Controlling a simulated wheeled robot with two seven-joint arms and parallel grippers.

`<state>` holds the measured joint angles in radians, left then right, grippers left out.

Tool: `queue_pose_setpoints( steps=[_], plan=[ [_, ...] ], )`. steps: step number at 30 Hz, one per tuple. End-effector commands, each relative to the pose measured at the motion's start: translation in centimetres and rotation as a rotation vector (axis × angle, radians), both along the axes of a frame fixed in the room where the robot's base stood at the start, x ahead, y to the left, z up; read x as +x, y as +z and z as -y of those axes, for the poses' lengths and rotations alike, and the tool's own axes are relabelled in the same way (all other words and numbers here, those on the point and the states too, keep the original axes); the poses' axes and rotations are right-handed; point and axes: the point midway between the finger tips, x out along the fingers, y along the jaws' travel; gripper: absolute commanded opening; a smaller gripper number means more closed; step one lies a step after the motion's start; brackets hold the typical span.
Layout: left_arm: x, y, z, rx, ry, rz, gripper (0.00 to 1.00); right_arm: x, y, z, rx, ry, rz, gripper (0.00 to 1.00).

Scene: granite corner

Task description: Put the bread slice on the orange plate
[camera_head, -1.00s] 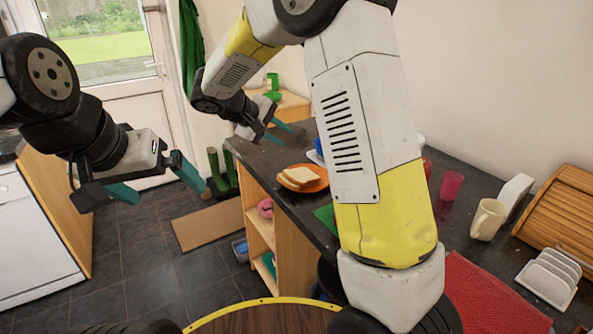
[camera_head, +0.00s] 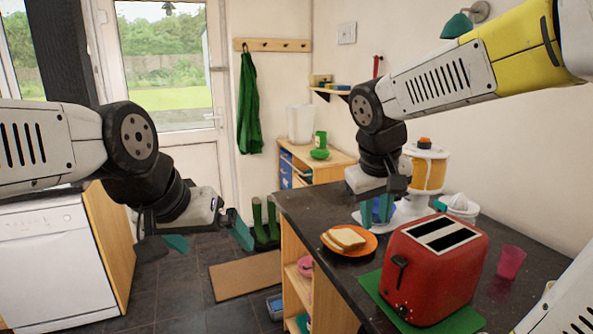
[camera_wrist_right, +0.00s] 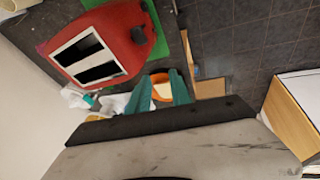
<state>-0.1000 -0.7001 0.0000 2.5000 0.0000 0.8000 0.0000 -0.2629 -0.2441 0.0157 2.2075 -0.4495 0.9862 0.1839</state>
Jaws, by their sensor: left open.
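The bread slice (camera_head: 347,238), cream with a brown crust, lies on the orange plate (camera_head: 367,249) on the dark counter; it may be more than one slice. My right gripper (camera_head: 378,210) is just behind and right of the plate in the head view, pointing down, with nothing seen held. In the right wrist view its two teal fingers (camera_wrist_right: 161,90) stand apart, with part of the orange plate (camera_wrist_right: 158,77) visible beyond them. My left gripper (camera_head: 208,238) is open and empty, over the floor left of the counter.
A red toaster (camera_head: 435,268) stands on a green mat (camera_head: 370,283) right of the plate. A white appliance with an orange-yellow container (camera_head: 428,170) and a juicer (camera_head: 460,205) stand behind. A magenta cup (camera_head: 510,262) is at right. The floor under my left gripper is open.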

Motion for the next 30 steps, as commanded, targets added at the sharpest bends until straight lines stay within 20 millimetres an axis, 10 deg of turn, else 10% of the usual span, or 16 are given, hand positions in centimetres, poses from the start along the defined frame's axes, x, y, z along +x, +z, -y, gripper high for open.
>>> queue_pose_setpoints(
  steps=[12,30],
  plan=[
    [0.0,0.0,0.0,0.000,0.000,0.000,1.00,-8.8,0.5,-1.3,0.380,-0.123,0.184,0.25],
    [0.0,0.0,0.0,0.000,0.000,0.000,1.00,-9.6,0.5,-1.7,0.429,-0.139,0.216,0.25]
  ],
)
